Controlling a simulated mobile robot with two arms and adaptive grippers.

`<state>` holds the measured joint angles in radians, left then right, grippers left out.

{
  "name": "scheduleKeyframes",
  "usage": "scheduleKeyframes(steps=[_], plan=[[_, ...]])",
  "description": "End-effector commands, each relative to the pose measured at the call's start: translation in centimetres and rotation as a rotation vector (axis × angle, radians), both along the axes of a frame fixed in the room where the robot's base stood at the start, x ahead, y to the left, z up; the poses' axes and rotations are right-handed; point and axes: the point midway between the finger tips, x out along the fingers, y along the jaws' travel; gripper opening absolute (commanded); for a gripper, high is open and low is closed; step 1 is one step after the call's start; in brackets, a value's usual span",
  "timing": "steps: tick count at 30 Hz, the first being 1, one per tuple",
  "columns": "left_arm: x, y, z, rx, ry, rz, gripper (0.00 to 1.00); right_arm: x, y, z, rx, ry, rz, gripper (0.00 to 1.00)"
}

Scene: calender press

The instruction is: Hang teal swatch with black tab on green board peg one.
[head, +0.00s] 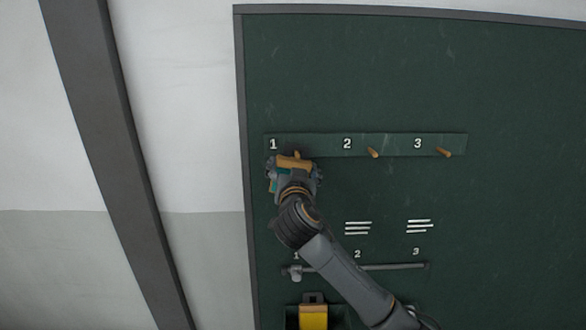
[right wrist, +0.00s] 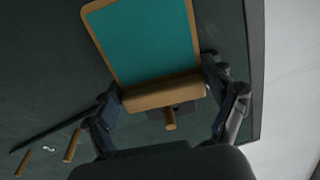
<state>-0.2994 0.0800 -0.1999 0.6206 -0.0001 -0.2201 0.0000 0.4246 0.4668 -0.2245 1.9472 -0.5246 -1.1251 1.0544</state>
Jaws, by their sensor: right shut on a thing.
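The teal swatch (right wrist: 145,42) has a tan border and a thick tan bar (right wrist: 163,93) at one end. My right gripper (right wrist: 164,95) is shut on that bar, with a finger on each side. In the head view the right gripper (head: 294,174) is just below the number 1 on the green board, and only a sliver of teal (head: 273,186) shows. Peg one (head: 297,154) is right at the gripper. In the wrist view the peg (right wrist: 169,121) shows beside a dark tab (right wrist: 184,107) beyond the bar. Whether it passes through the tab I cannot tell. My left gripper is out of view.
Peg two (head: 373,152) and peg three (head: 444,152) are bare on the same rail (head: 400,143). Below, a grey bar (head: 395,267) with a slider (head: 295,272) runs across the board. A yellow piece (head: 313,316) sits in a dark holder at the bottom.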

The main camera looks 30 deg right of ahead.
Motion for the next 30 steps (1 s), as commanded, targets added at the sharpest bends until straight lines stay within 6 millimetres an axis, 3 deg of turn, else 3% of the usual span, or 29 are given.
scheduleKeyframes(steps=[11, 12, 14, 25, 30], plan=[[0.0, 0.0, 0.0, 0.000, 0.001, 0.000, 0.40, 0.0, 0.0, 0.0, -0.001, -0.001, 0.000, 0.52], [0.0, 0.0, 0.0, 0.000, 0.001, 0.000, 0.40, 0.0, 0.0, 0.0, -0.001, -0.001, 0.000, 0.92], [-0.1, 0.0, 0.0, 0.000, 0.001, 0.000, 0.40, 0.0, 0.0, 0.0, -0.001, -0.001, 0.000, 1.00], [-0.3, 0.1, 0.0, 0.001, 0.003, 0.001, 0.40, -0.1, 0.1, 0.0, 0.001, 0.001, 0.000, 1.00], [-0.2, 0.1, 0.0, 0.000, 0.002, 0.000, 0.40, -1.5, 1.1, -0.1, 0.002, 0.000, 0.003, 1.00]])
